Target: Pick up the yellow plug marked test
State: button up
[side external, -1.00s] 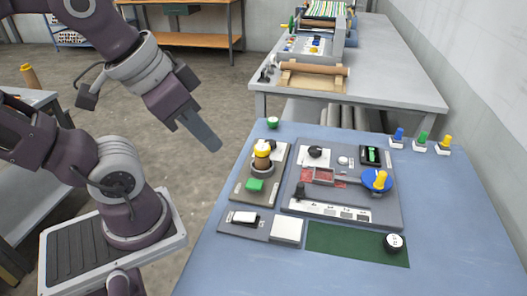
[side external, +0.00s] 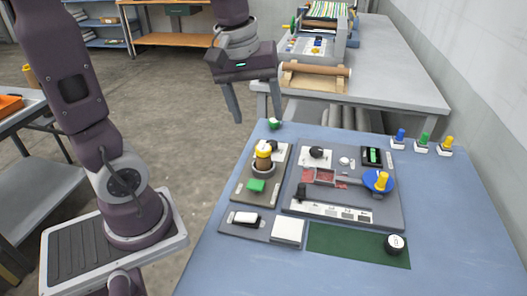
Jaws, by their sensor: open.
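Several yellow-topped pieces are in view, and I cannot read a "test" mark on any of them. One yellow plug (side external: 446,141) stands upright on a small white base at the back right of the blue table. A yellow knob (side external: 381,179) stands on a blue disc on the grey panel. A yellow-capped piece (side external: 263,150) stands in a dark ring on the left plate. My gripper (side external: 257,120) is open and empty, pointing down above the table's back left edge. It is well left of the plug on the white base and touches nothing.
A blue plug (side external: 399,135) and a green plug (side external: 422,138) stand left of the yellow plug. A green-topped round piece (side external: 274,124) sits just below my gripper in the picture. The table's right side is clear.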

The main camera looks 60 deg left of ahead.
aim_at(264, 148)
jog(key=w+a+f+n+g, duration=0.1)
jog(key=w+a+f+n, duration=0.1)
jog(key=a+f+n, duration=0.1)
jog(key=w+a+f+n, duration=0.2)
jog(key=a+f, duration=0.1)
jog(key=w+a+f+n+g, duration=0.1)
jog(key=w+a+f+n, duration=0.1)
jog(key=a+f+n, duration=0.1)
jog(key=shift+w+a+f+n+g, duration=0.3)
jog(key=shift+w+f, duration=0.05)
jog(key=shift+f, duration=0.1)
jog(key=f, duration=0.4)
jog(key=d+f, duration=0.1)
jog(key=f, duration=0.2)
jog(key=shift+w, duration=0.15)
grip_shut()
